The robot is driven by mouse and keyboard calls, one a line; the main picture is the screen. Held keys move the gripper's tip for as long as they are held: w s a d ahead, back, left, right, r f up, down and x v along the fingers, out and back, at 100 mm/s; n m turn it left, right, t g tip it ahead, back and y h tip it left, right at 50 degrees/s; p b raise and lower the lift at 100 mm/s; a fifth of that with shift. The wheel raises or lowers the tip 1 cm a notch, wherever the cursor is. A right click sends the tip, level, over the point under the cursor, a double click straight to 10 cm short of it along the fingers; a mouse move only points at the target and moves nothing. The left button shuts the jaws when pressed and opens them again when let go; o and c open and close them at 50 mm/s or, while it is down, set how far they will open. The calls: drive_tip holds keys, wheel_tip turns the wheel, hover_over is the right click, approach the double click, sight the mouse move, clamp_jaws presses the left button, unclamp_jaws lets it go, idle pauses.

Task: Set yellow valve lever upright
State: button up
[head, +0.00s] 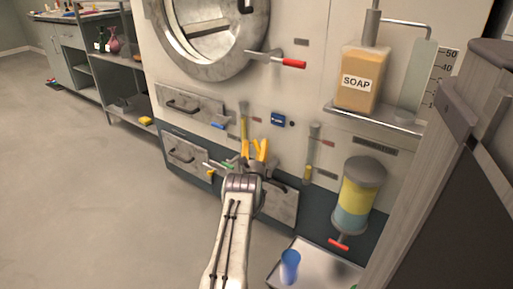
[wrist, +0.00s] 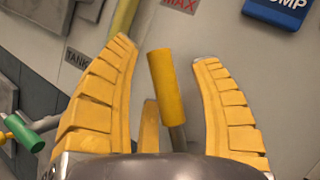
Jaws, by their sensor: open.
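A yellow lever handle (wrist: 163,85) on a grey stem stands between the spread fingers of my gripper (wrist: 165,50) in the wrist view. In that picture it is near upright, its top leaning slightly left. Gaps show between it and the two side fingers; a third finger lies partly behind it, and contact there cannot be told. The lower stem is hidden by my gripper's body. In the head view my gripper (head: 254,146) is open at the panel, and I cannot make out the lever between its fingers.
A green handle (head: 227,166) and another yellow piece (head: 211,173) are close on the left. A blue handle (head: 218,125) and a drawer (head: 190,103) are above left. A soap shelf (head: 375,119) and a dispenser (head: 358,197) stand right; a blue cup (head: 290,266) is below.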

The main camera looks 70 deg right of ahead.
drive_tip(key=v, duration=1.2)
idle(0.3)
drive_tip(key=shift+r, duration=0.1)
idle(0.6)
